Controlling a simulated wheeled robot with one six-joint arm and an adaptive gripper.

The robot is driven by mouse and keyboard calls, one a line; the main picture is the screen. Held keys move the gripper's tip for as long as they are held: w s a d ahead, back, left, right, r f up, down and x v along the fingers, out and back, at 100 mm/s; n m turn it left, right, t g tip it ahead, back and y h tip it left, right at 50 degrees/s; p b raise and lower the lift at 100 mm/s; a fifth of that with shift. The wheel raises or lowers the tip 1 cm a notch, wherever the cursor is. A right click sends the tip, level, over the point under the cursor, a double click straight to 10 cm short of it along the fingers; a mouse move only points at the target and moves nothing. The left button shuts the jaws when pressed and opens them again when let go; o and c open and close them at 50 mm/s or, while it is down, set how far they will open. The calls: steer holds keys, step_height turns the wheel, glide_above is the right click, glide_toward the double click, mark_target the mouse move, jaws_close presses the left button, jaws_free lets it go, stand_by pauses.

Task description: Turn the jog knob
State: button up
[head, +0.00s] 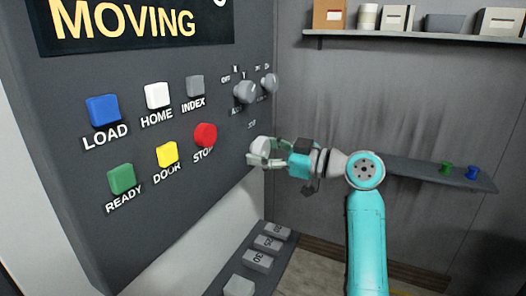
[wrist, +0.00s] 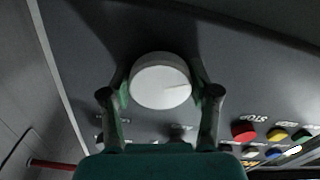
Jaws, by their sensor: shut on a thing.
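The jog knob is a round pale knob (head: 260,146) low on the right of the dark control panel (head: 75,165) in the head view. In the wrist view the knob (wrist: 160,80) is large and central, with a thin dark line pointing right. My gripper (head: 266,153) reaches it from the right. In the wrist view my gripper's fingers (wrist: 161,92) sit on both sides of the knob, shut on it. Part of the knob is hidden behind the fingers in the head view.
Panel buttons include blue (head: 103,110), white (head: 157,95), green (head: 122,179), yellow (head: 167,154) and red (head: 205,135). Two grey selector knobs (head: 244,92) (head: 269,83) are above my gripper. Grey blocks (head: 257,260) lie on a ledge below. A shelf (head: 430,172) holds small green and blue pieces.

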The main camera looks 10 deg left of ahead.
steer(key=m, duration=0.5)
steer(key=shift+m, duration=0.4)
steer(key=m, duration=0.5)
steer(key=shift+s, duration=0.1)
steer(key=m, duration=0.6)
steer(key=shift+r+m, duration=0.15)
steer(key=shift+m, duration=0.15)
steer(key=m, duration=0.5)
steer(key=shift+m, duration=0.3)
steer(key=o, duration=1.2)
steer(key=shift+c, duration=0.2)
steer(key=v, duration=1.2)
